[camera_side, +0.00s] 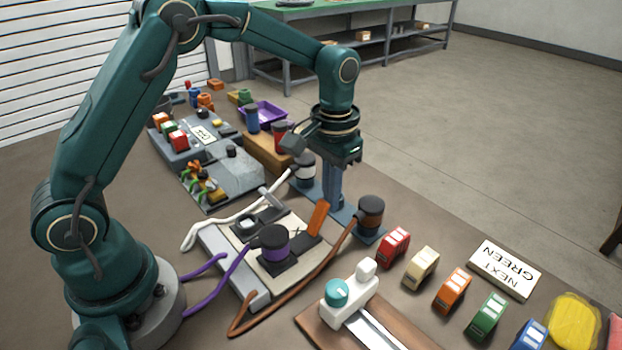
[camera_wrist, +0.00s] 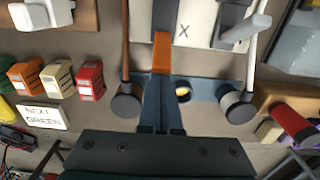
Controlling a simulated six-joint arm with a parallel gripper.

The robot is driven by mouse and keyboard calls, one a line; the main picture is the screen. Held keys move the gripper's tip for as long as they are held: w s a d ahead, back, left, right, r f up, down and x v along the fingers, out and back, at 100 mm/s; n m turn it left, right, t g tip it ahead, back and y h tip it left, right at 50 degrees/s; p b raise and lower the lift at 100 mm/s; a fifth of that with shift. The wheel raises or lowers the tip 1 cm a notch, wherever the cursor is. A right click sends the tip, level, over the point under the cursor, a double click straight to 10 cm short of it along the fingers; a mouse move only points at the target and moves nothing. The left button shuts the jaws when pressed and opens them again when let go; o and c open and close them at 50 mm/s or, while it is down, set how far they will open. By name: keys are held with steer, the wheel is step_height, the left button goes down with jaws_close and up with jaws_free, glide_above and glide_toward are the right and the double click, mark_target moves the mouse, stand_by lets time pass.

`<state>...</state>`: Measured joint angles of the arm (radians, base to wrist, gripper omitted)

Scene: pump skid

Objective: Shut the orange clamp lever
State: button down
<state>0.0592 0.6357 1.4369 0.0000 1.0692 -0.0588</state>
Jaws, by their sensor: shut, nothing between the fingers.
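The orange clamp lever (camera_side: 318,219) stands raised at a tilt on the pale plate (camera_side: 222,264) in the middle of the side view. In the wrist view the lever (camera_wrist: 161,52) shows at the top centre, just beyond my fingertips. My gripper (camera_side: 332,203) points down with its fingers together and empty, right beside the lever's upper end. In the wrist view my gripper (camera_wrist: 160,82) lines up with the lever and hides part of it. I cannot tell whether the fingertips touch the lever.
A black-and-brown capped post (camera_side: 370,213) stands right of my fingers, with a brown hose running past the lever. A purple-hosed dark connector (camera_side: 271,240) sits left of the lever. A white hose (camera_side: 235,212) lies behind. Several coloured blocks and a sign (camera_side: 505,269) are at right.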

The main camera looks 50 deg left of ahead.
steer(key=shift+s, duration=1.9)
steer(key=shift+w+r, duration=0.2)
steer(key=shift+r, duration=1.35)
steer(key=shift+w+r, duration=0.2)
steer(key=shift+r, duration=1.3)
step_height(320, 180, up, 4)
steer(key=r+t, duration=0.1)
steer(key=t, duration=0.1)
glide_above(314, 222)
steer(key=s+a+r+t, duration=0.1)
steer(key=s+r, duration=0.2)
steer(key=s, duration=0.2)
steer(key=s+a+f+t, duration=0.1)
steer(key=s+f, duration=0.3)
steer(key=s, duration=0.4)
steer(key=shift+s+t, duration=0.3)
steer(key=shift+t, duration=0.5)
